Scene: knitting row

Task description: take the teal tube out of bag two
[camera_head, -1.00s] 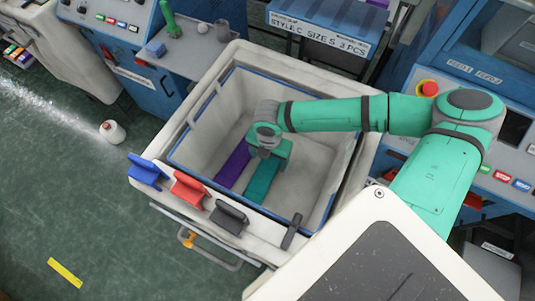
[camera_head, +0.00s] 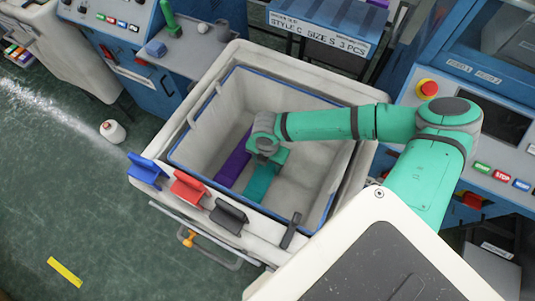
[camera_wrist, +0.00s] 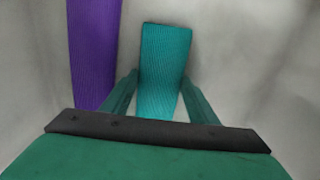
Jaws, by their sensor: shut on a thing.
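The teal tube (camera_head: 258,186) is a long ribbed knit piece inside the pale, blue-rimmed bag (camera_head: 328,203). My gripper (camera_head: 268,158) is down in the bag, over the far part of the tube. In the wrist view my gripper (camera_wrist: 160,78) has a finger on each side of the teal tube (camera_wrist: 164,50) and is shut on it. The tube's near end is hidden by the gripper body there. I cannot tell whether the tube is clear of the bag floor. No bag number is readable.
A purple tube (camera_head: 236,160) lies left of the teal one, also in the wrist view (camera_wrist: 94,45). Blue (camera_head: 146,172), red (camera_head: 189,187) and dark grey (camera_head: 229,214) clips sit on the near rim. The bag walls stand close around my arm.

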